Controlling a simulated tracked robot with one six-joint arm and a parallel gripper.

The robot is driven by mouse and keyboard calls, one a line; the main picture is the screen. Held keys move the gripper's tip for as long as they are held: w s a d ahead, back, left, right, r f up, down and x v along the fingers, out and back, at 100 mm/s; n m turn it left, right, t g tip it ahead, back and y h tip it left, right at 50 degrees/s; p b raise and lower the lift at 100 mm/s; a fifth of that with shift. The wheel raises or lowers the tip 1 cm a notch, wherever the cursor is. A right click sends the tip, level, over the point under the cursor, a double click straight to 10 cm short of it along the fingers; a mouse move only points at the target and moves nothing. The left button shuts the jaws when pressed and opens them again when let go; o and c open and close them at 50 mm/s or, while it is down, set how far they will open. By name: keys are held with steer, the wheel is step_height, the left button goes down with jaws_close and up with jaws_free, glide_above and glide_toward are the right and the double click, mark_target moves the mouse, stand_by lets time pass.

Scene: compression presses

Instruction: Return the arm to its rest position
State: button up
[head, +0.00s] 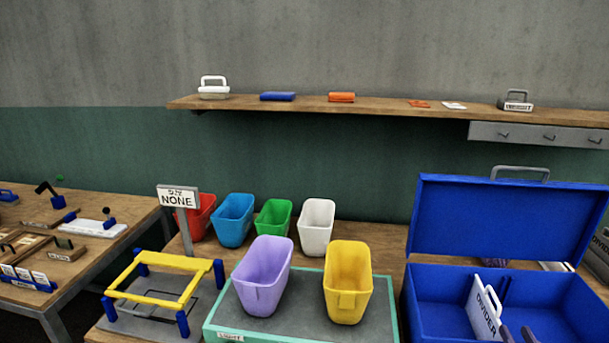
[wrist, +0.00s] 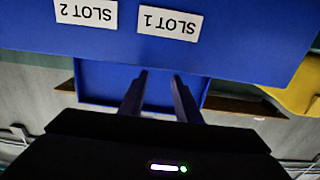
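My gripper (wrist: 160,76) shows in the wrist view with its two dark fingers apart and nothing between them. A blue box face with SLOT 1 and SLOT 2 labels (wrist: 168,22) is close in front of the fingers there. In the head view two dark finger-like tips, which look like my gripper (head: 517,335), show at the bottom edge, over the open blue box (head: 432,308). A white divider (head: 484,308) marked DIVIDER stands tilted inside the box, just left of these tips. The rest of my arm is out of the head view.
The box's raised blue lid (head: 500,218) stands behind. A yellow bin (head: 348,285) and a purple bin (head: 262,278) stand on a green-edged mat (head: 300,325) to the left. Several bins, a yellow frame (head: 165,280) and a sign (head: 178,197) are further left. A shelf (head: 380,106) runs above.

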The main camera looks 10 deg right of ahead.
steer(key=w+a+r+n+g, duration=0.1)
steer(key=w+a+r+g, duration=0.25)
steer(key=a, duration=0.25)
steer(key=w+a+r+n+g, duration=0.1)
steer(key=w+a+r+g, duration=0.2)
steer(key=w+a, duration=0.25)
steer(key=s+a+r+g+y, duration=0.1)
steer(key=s+a, duration=0.4)
steer(key=a, duration=0.3)
steer(key=s+a+r+n+g+y, duration=0.1)
steer(key=s+a+g+y, duration=0.1)
steer(key=s+a, duration=0.3)
steer(key=s+a+r+g+y, duration=0.1)
steer(key=s+a, duration=0.4)
steer(key=a, duration=0.7)
steer(key=shift+a+r+g+y, duration=0.35)
steer(key=shift+r+g+y, duration=0.05)
steer(key=shift+g+y, duration=0.2)
